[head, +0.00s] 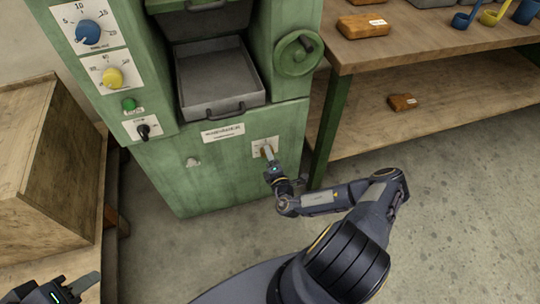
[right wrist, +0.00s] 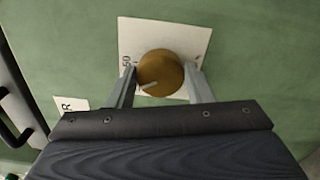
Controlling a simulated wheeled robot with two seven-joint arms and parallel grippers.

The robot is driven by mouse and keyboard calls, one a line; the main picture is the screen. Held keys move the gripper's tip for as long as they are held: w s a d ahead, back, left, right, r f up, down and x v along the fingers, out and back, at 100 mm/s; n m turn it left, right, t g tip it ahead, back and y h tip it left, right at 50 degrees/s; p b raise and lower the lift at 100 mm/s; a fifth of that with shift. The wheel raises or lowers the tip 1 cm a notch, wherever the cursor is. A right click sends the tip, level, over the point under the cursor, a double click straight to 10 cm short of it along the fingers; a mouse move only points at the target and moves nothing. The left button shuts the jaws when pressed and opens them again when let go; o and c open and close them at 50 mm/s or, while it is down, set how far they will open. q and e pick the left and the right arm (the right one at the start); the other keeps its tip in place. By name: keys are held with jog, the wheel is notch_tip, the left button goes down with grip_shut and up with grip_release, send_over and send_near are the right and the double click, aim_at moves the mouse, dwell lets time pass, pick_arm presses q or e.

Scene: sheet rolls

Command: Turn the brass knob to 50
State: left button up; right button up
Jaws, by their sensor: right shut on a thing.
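The brass knob (right wrist: 160,72) sits on a white dial plate (right wrist: 188,35) on the green machine's lower front. In the right wrist view its pale pointer mark is at its lower left, and a "50" shows at the plate's left edge; other marks are partly hidden. My right gripper (right wrist: 161,82) is shut on the knob, one finger on each side. In the head view the right gripper (head: 268,153) covers most of the knob, and the dial plate (head: 257,147) shows around it. My left gripper (head: 76,288) is at the lower left corner, away from the machine; its opening is unclear.
The green machine (head: 225,165) also carries a blue knob (head: 88,32), a yellow knob (head: 113,78), a green button (head: 129,104), a black switch (head: 144,131) and a handwheel (head: 298,53). A wooden bench (head: 440,45) stands at right, a wooden crate (head: 45,170) at left.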

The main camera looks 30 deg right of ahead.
jog(key=m, duration=0.6)
jog(key=shift+f, duration=0.2)
dwell(0.5)
jog(key=o, duration=1)
jog(key=shift+s, duration=0.1)
jog(key=p+v, duration=0.1)
jog(key=v, duration=0.6)
jog(key=shift+s+a, duration=0.1)
jog(key=shift+s, duration=0.2)
jog(key=shift+r, duration=0.1)
